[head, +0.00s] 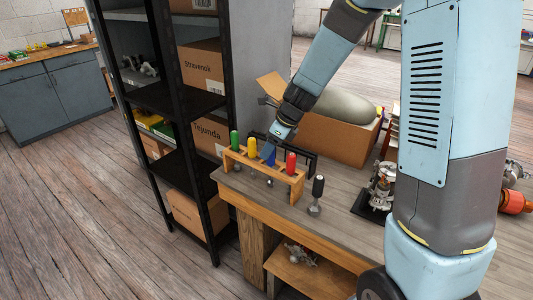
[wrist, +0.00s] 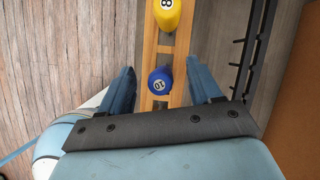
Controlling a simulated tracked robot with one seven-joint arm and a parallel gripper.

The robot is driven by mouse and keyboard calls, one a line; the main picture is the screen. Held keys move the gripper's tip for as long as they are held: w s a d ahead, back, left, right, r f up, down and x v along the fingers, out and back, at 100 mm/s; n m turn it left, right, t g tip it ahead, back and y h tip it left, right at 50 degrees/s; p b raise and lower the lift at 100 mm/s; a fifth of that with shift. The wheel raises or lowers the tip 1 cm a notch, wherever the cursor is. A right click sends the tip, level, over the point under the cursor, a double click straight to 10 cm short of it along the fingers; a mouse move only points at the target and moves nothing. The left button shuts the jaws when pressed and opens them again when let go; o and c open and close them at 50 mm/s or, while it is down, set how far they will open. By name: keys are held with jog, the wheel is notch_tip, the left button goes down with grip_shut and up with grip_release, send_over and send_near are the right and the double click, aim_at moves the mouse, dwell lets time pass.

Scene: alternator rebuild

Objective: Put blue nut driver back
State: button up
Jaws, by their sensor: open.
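The blue nut driver (wrist: 160,82), its round end marked 10, stands upright in a slot of the wooden rack (wrist: 151,42). In the head view the rack (head: 236,157) stands near the bench's left end. My gripper (wrist: 160,66) is open, with one finger on each side of the blue handle and gaps showing between. In the head view my gripper (head: 267,153) is over the rack and largely hides the blue handle. The yellow driver (head: 252,147), marked 8 in the wrist view (wrist: 167,12), stands beside it. The green driver (head: 234,139) and red driver (head: 291,163) are also in the rack.
A black-handled driver (head: 318,186) stands on the bench (head: 335,222) right of the rack. A black rail with prongs (wrist: 252,50) runs close behind the rack. A cardboard box (head: 335,138) is behind it. A black shelf unit (head: 190,100) stands to the left.

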jog(key=shift+a+r+v, duration=0.3)
jog(key=shift+a+v, duration=0.35)
jog(key=shift+v, duration=6.3)
jog(key=s+d+r+n+t+h, duration=0.1)
jog(key=s+d+r+n, duration=0.1)
jog(key=s+d+n, duration=0.3)
jog(key=s+d+r+n+t+h, duration=0.1)
jog(key=s+d+n, duration=0.4)
jog(key=s+n, duration=0.5)
jog(key=s+d+r+n+t+h, duration=0.1)
jog(key=s+d+r+n+h, duration=0.1)
jog(key=s+d+r+n, duration=0.2)
jog(key=shift+s+d+r+n+t+h, duration=0.3)
jog(key=shift+s+d+r+n, duration=0.15)
jog(key=shift+s+n, duration=1.6)
jog(key=shift+s+m, duration=0.25)
